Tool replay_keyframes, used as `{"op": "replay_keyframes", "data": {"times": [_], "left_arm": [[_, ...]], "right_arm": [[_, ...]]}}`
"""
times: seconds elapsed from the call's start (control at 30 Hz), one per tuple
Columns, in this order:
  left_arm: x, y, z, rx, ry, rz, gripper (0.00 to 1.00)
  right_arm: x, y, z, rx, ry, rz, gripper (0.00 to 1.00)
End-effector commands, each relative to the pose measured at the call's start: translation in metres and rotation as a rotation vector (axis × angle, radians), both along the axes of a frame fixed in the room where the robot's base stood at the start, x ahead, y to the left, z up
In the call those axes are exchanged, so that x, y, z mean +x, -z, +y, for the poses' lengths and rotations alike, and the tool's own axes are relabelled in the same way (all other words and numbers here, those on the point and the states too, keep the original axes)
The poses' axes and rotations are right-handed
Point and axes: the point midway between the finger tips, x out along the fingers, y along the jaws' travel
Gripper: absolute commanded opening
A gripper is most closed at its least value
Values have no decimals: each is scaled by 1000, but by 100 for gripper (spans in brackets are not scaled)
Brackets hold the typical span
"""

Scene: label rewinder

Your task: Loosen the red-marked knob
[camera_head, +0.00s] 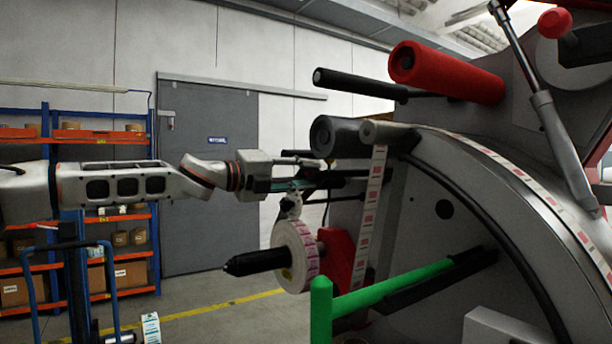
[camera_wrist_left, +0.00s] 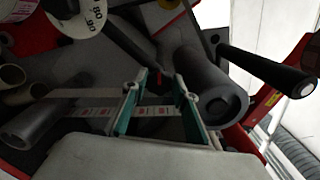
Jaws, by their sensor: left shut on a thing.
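My left gripper (camera_head: 304,183) reaches in from the left to the machine's front, among dark rollers and rods. In the left wrist view its two teal-edged fingers (camera_wrist_left: 163,88) stand on either side of a small dark part with a red mark, the red-marked knob (camera_wrist_left: 160,73). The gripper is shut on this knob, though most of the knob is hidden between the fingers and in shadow. In the head view the knob is hidden behind the gripper and cannot be made out. My right gripper is not in view.
Close around the gripper are a thick dark roller (camera_head: 337,136), a label roll (camera_head: 296,256) on a black spindle and the printed label strip (camera_head: 368,215). A green bar (camera_head: 395,288) crosses below. A red roller (camera_head: 446,72) juts out above.

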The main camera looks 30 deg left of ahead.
Motion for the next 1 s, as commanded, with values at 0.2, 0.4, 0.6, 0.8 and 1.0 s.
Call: {"op": "replay_keyframes", "data": {"times": [0.2,0.4,0.6,0.8,1.0], "left_arm": [[0,1,0,-5,1,4,7],[0,1,0,-5,1,4,44],[0,0,0,-4,1,2,45],[-1,0,1,-3,0,0,45],[-14,-2,5,-1,0,-2,45]], "right_arm": [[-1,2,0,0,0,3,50],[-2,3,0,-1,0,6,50],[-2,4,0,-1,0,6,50],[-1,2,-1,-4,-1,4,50],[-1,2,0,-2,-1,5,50]]}}
